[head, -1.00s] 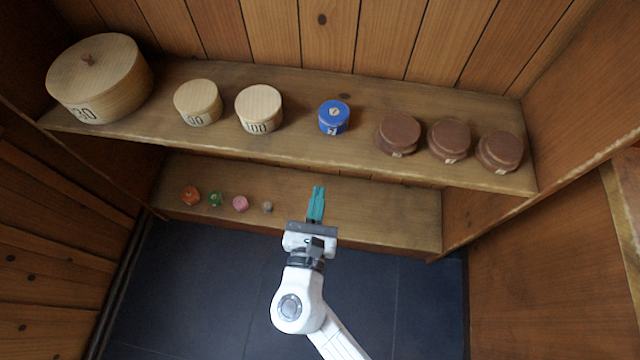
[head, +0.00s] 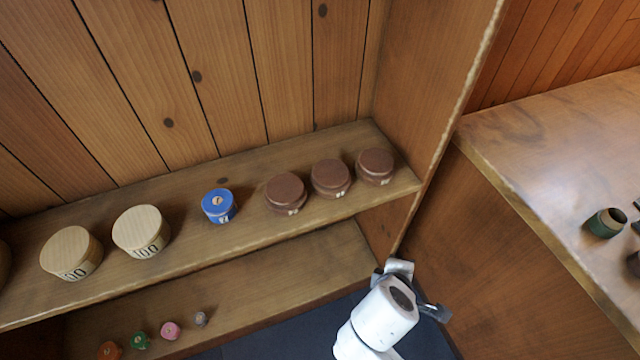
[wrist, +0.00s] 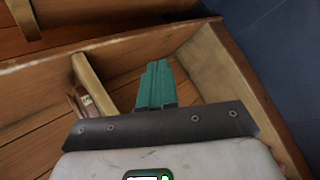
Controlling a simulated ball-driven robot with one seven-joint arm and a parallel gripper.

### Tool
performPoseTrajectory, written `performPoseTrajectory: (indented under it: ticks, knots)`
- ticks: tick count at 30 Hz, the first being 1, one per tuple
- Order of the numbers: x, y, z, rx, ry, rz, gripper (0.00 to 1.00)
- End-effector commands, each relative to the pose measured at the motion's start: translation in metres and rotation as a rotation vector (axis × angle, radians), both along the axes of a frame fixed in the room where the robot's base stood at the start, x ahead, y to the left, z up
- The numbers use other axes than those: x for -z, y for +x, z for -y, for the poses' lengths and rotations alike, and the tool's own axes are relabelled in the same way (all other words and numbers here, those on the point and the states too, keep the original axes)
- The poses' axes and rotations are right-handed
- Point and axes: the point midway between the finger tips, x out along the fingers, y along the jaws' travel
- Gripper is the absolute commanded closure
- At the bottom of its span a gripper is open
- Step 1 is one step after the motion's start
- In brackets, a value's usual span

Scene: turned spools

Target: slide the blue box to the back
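The blue box (head: 218,206) is a small round box with a pale mark on its lid and a label on its side. It stands upright on the upper shelf (head: 180,265), between a pale round box and a brown one, with bare shelf behind it. In the wrist view the teal fingers of my gripper (wrist: 156,68) lie side by side, closed, with nothing seen between them. In the head view my arm's end is low, right of and below the blue box and apart from it; the fingers are hidden there.
Two pale round boxes (head: 141,230) stand left of the blue box; three brown boxes (head: 285,191) stand to its right. Small coloured spools (head: 170,330) sit on the lower shelf (head: 270,285). A side wall (head: 430,90) ends the shelf. A worktop (head: 560,140) with a dark green item (head: 605,222) is at right.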

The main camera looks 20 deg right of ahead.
Motion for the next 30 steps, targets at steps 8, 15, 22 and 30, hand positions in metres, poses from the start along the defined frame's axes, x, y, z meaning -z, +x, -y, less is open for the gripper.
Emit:
performPoseTrajectory:
  ticks: [8,15,22,30]
  knots:
    - [0.013,-0.090,0.012,0.609,0.593,-0.006,1.00]
    - [0.006,-0.115,-0.004,0.791,0.786,-0.034,1.00]
    - [0.005,-0.117,-0.005,0.801,0.800,-0.037,1.00]
    - [0.005,-0.116,-0.005,0.799,0.799,-0.037,0.80]
